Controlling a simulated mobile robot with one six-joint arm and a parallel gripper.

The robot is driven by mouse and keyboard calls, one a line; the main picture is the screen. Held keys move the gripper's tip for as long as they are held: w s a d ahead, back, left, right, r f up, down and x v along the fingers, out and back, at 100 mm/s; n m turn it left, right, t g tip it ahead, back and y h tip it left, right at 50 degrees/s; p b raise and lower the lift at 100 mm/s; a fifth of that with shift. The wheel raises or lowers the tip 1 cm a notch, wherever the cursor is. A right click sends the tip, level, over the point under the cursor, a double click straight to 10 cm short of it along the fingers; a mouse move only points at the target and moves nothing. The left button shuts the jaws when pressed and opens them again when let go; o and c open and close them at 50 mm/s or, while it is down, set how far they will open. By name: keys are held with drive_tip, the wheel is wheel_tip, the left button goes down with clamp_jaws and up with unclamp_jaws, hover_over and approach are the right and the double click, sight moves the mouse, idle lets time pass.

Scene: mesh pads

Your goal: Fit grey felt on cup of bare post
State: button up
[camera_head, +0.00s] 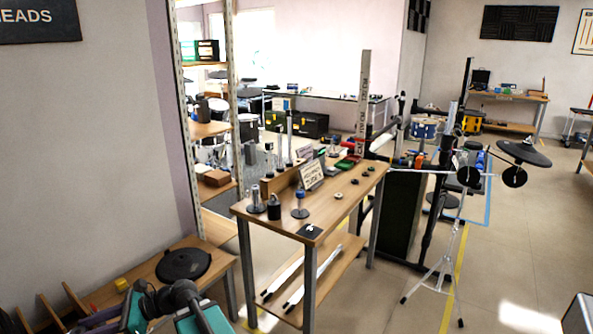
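Several small posts stand on the wooden workbench (322,226) in the middle. One is a slim grey post (256,199) on a round base at the left end. A dark, thicker piece (274,208) stands beside it. A post with a blue top (300,198) on a dark disc base stands to their right. At this size I cannot tell which piece is the grey felt or which post is bare. My teal and dark arm shows at the bottom left; its gripper fingers do not show.
A small sign (311,176) and trays stand farther back. White rods lie on the lower shelf. A low table with a black round pad (183,264) is at left. A cymbal stand (447,240) is at right.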

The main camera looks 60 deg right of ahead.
drive_tip(key=w+d+r+m+t+h+p, duration=0.2)
drive_tip(key=d+m+h+p, duration=0.15)
drive_tip(key=d, duration=0.95)
drive_tip(key=w+d+r+m+t+h+p, duration=0.2)
drive_tip(key=d+r+m+h, duration=0.15)
drive_tip(key=d, duration=0.95)
drive_tip(key=w+d+r+m+t+h+p, duration=0.25)
drive_tip(key=d+h, duration=0.25)
drive_tip(key=d, duration=0.8)
drive_tip(key=s+d+r+m+g+h+p, duration=0.1)
drive_tip(key=s+d+r+m+h+p, duration=0.2)
drive_tip(key=d, duration=1)
drive_tip(key=s+d+r+m+g+h+p, duration=0.2)
drive_tip(key=s+d+r+m+h, duration=0.1)
drive_tip(key=s+d, duration=0.7)
drive_tip(key=s+d+r+m+g+h+p, duration=0.2)
drive_tip(key=s+d+h, duration=0.4)
drive_tip(key=d, duration=0.9)
wheel_tip(320, 180, up, 2)
drive_tip(key=shift+s+d+r+m+p, duration=0.1)
drive_tip(key=shift+s+d+m+p, duration=0.2)
drive_tip(key=shift+m+p, duration=0.7)
wheel_tip(320, 180, down, 8)
drive_tip(key=b, duration=0.6)
drive_tip(key=shift+r+b, duration=0.15)
drive_tip(key=shift+b, duration=0.15)
